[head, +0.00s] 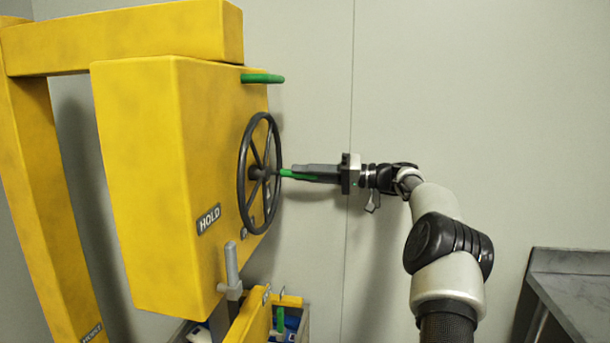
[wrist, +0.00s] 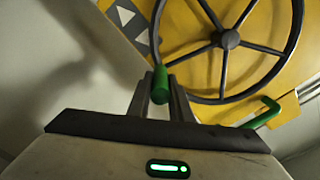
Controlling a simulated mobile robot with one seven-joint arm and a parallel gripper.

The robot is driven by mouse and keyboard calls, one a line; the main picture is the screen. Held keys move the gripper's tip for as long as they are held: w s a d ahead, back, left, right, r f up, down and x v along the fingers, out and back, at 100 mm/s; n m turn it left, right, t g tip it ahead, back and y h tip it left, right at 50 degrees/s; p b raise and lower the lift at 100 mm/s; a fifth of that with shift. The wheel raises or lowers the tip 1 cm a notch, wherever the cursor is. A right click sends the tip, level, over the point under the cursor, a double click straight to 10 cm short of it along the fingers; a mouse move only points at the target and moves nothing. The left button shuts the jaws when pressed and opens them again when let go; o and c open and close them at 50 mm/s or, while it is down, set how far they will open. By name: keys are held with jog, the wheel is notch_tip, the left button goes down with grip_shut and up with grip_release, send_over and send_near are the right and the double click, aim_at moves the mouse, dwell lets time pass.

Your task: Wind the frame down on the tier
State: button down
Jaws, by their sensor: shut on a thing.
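A dark spoked handwheel (head: 243,180) stands upright on the face of a yellow box (head: 150,180) in the head view. It also shows in the wrist view (wrist: 229,39), its hub right of centre. A green handle (head: 298,175) sticks out from the wheel toward my gripper (head: 310,174). In the wrist view the green handle (wrist: 160,82) lies between my two fingers, and my gripper is shut on it. The frame is the yellow structure around the wheel box; a lower yellow part (head: 250,322) sits below it. The tier is not clear to see.
A fixed green bar (head: 262,78) juts out above the wheel. A grey metal table (head: 572,283) is at the lower right. The wall behind is bare.

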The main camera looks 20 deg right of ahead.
jog(key=shift+r, duration=0.1)
jog(key=c, duration=1.6)
grip_release()
jog(key=shift+s, duration=0.1)
jog(key=p+v, duration=0.4)
jog(key=v, duration=1.3)
jog(key=shift+s+d+p, duration=0.1)
jog(key=shift+d+p, duration=0.1)
jog(key=shift+p, duration=0.15)
jog(key=shift+s+d, duration=0.1)
